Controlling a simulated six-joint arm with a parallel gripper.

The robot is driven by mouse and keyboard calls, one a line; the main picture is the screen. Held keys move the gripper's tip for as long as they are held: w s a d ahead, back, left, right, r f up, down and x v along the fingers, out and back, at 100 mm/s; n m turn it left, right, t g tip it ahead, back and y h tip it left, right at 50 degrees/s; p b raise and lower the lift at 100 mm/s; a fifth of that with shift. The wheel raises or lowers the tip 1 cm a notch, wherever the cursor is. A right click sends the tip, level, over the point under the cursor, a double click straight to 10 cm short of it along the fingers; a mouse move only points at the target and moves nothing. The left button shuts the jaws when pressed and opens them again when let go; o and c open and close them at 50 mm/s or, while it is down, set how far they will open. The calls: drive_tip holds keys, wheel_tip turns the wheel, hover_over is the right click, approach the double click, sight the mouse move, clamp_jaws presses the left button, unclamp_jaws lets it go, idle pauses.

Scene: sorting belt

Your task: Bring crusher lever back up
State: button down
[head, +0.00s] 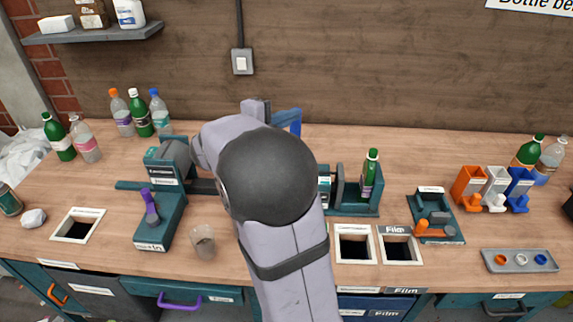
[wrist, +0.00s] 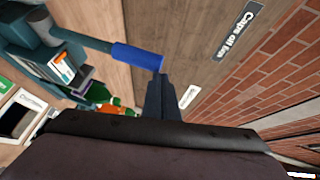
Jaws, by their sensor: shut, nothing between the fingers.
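The crusher lever shows in the wrist view as a teal bar with a blue grip (wrist: 137,57), reaching in from the teal machine at upper left. In the head view, a blue piece (head: 288,116) that looks like this lever sticks out behind my arm. My gripper (wrist: 159,78) is shut and empty, its fingertips right beside the end of the blue grip. I cannot tell whether they touch it. In the head view my arm hides the fingers and most of the machine. A green bottle (head: 369,175) stands upright at the right part of the teal machine (head: 355,205).
Several bottles (head: 138,112) stand at the back left. A purple-handled teal device (head: 151,215) and a clear cup (head: 202,242) are left of my arm. Framed openings (head: 355,260) lie right of my arm. Coloured bins (head: 468,187) and a grey tray (head: 519,268) are at far right.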

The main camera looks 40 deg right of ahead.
drive_tip(key=shift+r, duration=0.2)
drive_tip(key=s+b+v, duration=0.2)
drive_tip(key=s+v, duration=0.1)
drive_tip(key=v, duration=0.9)
drive_tip(key=shift+b, duration=0.4)
drive_tip(key=shift+a+f, duration=0.1)
drive_tip(key=shift+a, duration=0.05)
